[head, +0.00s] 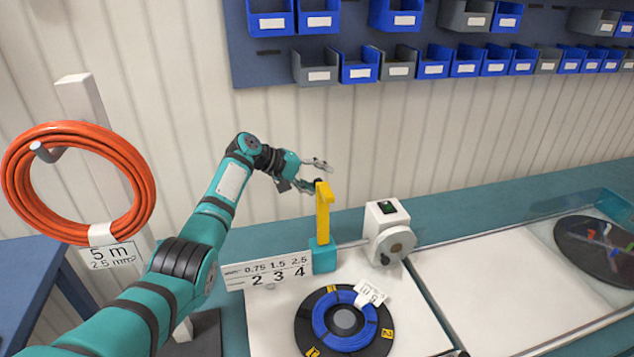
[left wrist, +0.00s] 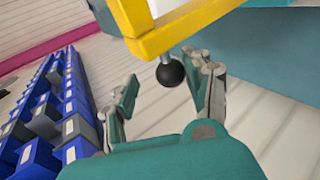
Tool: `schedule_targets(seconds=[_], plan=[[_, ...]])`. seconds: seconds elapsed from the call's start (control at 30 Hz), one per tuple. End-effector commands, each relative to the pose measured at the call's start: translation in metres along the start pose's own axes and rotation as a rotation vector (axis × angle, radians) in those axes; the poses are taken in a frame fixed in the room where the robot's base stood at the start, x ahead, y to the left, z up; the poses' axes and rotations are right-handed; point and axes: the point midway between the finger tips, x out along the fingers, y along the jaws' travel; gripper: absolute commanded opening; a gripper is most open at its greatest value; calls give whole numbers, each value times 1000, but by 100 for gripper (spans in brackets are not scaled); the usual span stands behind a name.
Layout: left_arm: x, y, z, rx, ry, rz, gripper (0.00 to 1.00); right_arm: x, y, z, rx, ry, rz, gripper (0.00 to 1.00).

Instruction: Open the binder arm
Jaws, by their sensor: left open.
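The binder arm (head: 323,215) is a yellow upright lever on a teal block (head: 323,257). A black ball knob (left wrist: 170,72) sticks out from its yellow frame (left wrist: 185,30) in the left wrist view. My left gripper (head: 322,177) is at the top of the lever, on its wall side. Its fingers are open, and in the left wrist view (left wrist: 170,82) the knob shows between them, with gaps on both sides. I cannot tell how deep the knob sits between the fingers. My right gripper is not in view.
A cable reel with blue cable (head: 326,326) lies on the white board in front of the lever. A grey-white device with a round disc (head: 387,232) stands right of the lever. A number plate (head: 268,272) is at its left. An orange cable coil (head: 20,190) hangs at left.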

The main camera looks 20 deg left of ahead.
Motion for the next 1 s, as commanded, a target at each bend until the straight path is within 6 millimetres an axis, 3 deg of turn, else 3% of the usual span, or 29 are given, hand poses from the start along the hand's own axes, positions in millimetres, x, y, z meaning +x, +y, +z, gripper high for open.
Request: schedule_targets(seconds=[0.23,0.3,0.37,0.4,1.0], plan=[[-31,48,-4,7,11,14,52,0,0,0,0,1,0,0],[-39,59,-5,8,12,17,61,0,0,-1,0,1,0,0],[-43,66,-5,6,11,18,51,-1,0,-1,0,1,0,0],[-45,69,-5,5,10,16,51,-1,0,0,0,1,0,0],[-48,72,-4,1,5,2,51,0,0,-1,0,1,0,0]])
